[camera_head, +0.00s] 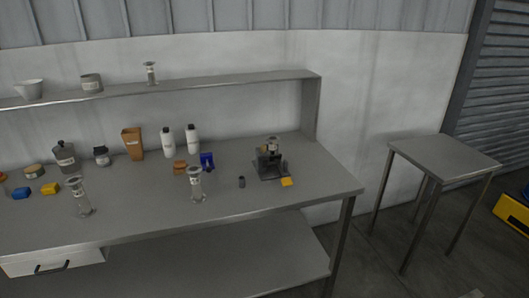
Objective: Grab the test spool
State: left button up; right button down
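No object is clearly marked as the test spool. Several things have a spool-like shape, narrow in the middle with wider ends. One clear spool-shaped piece (196,184) stands upright near the bench's front edge, at the middle. A similar piece (79,197) stands on the bench at the left, slightly tilted in view. A smaller one (151,74) stands on the upper shelf. Neither of my grippers is in view.
The grey bench (300,217) also holds white bottles (168,142), a brown container (133,144), a blue block (207,160), a yellow piece (287,182) and a drawer (52,262) below. The shelf (230,80) overhangs the back. An empty side table (446,155) stands right.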

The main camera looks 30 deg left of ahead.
aim_at(272, 140)
jog(key=i+l+u, duration=0.1)
jog(key=u, duration=0.3)
jog(key=i+l+u, duration=0.2)
jog(key=u, duration=0.15)
jog(key=i+l+u, duration=0.15)
jog(key=u, duration=0.25)
